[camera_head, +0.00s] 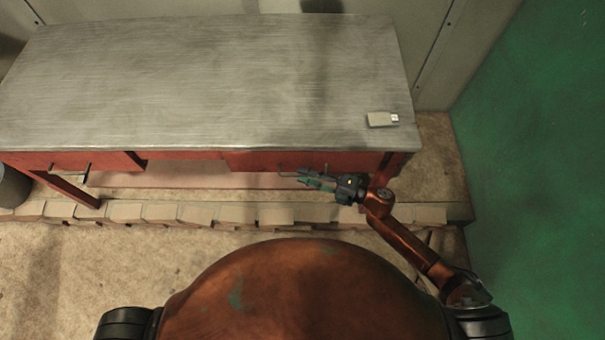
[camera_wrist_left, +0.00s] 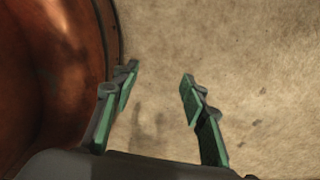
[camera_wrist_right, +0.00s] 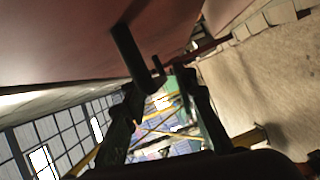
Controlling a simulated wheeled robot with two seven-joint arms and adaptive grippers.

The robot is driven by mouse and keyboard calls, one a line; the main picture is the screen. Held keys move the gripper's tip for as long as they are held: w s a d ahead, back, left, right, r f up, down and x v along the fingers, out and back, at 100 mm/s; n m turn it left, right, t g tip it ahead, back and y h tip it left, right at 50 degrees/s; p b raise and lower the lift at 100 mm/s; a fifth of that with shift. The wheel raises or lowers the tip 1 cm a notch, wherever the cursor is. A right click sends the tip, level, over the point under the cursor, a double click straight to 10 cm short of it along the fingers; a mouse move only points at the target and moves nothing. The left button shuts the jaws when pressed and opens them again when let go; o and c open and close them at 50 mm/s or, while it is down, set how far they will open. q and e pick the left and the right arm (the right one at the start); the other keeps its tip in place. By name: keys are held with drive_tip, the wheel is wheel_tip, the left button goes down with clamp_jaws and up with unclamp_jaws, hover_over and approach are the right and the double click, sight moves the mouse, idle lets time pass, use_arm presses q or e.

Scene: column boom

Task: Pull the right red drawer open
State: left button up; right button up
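The right red drawer (camera_head: 250,161) is under the metal table top and looks shut. Its thin bar handle (camera_head: 288,172) is on the front. My right gripper (camera_head: 308,180) is at the handle's right part. In the right wrist view the dark handle (camera_wrist_right: 128,52) reaches down toward the gap between the fingertips of my right gripper (camera_wrist_right: 158,82). The fingers are apart; I cannot tell whether they touch the handle. My left gripper (camera_wrist_left: 159,76) is open and empty above the floor beside my body; it is hidden in the head view.
The grey table top (camera_head: 200,80) carries a small pale USB-stick-like object (camera_head: 382,119) near its right end. A left red drawer (camera_head: 110,161) has a similar handle. A row of bricks (camera_head: 225,214) lines the floor below. A green wall (camera_head: 530,180) stands at the right.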

drive_tip(key=shift+w+a, duration=0.2)
drive_tip(key=shift+a, duration=0.15)
drive_tip(key=shift+a+f, duration=0.1)
drive_tip(key=shift+c, duration=0.2)
drive_tip(key=c, duration=0.3)
use_arm(q)
drive_tip(key=shift+w, duration=0.75)
use_arm(e)
clamp_jaws()
use_arm(q)
drive_tip(key=shift+w, duration=0.15)
